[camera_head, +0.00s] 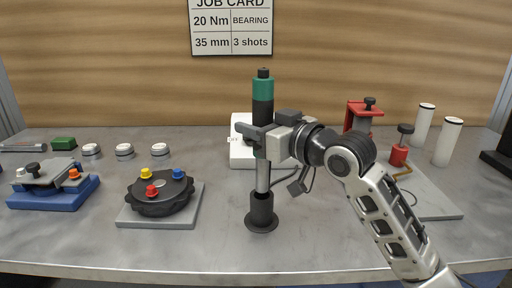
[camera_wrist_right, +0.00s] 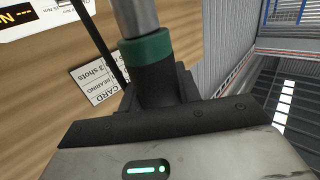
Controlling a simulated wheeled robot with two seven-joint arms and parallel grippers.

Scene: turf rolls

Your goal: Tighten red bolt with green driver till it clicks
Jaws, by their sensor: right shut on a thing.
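The green driver (camera_head: 263,90) stands upright near the middle of the table. It has a green band, a dark body and a silver shaft. My right gripper (camera_head: 260,141) is shut on its body; the wrist view also shows the driver's green collar (camera_wrist_right: 147,48) at the jaws. The shaft's lower end is inside a black holder (camera_head: 262,213), so its tip is hidden. The red bolt (camera_head: 151,190) is at the front of a black round part (camera_head: 160,205), left of the driver. My left gripper is not in view.
A yellow bolt (camera_head: 159,176) and a blue bolt (camera_head: 178,173) share the round part, on a grey plate (camera_head: 127,219). A white box (camera_head: 238,160) is behind the driver. A red clamp fixture (camera_head: 362,109) stands at right. Table between round part and holder is clear.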

